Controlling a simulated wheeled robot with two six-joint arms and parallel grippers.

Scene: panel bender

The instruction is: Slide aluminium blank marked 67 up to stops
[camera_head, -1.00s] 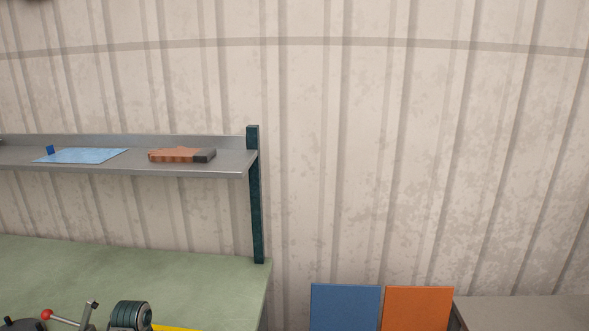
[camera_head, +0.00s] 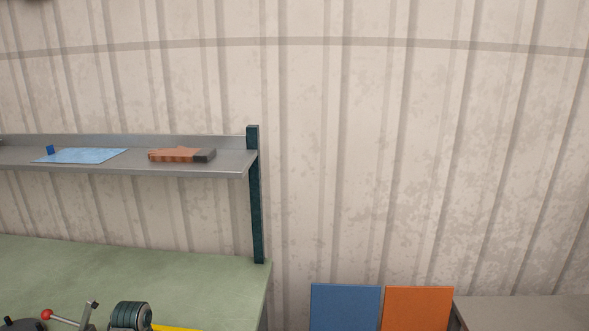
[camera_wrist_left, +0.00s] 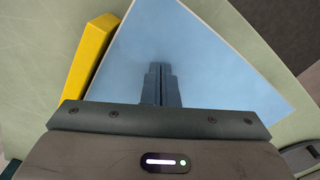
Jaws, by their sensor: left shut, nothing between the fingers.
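In the left wrist view a flat light-blue sheet (camera_wrist_left: 215,65) lies on the green surface, one corner pointing right. No mark 67 is readable on it, so I cannot tell whether it is the named blank. My left gripper (camera_wrist_left: 160,68) is shut and empty, with its fingers over the sheet. I cannot tell whether the tips touch it. A yellow bar (camera_wrist_left: 90,60) runs along the sheet's left edge. I cannot make out the stops. My right gripper is not in view.
The head view shows a green bench (camera_head: 180,275), a red-knobbed lever (camera_head: 47,314), a dark ribbed roll (camera_head: 130,315) and a yellow edge (camera_head: 175,328). A grey shelf (camera_head: 225,165) hangs above the bench. Blue (camera_head: 345,307) and orange (camera_head: 418,309) panels stand at right.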

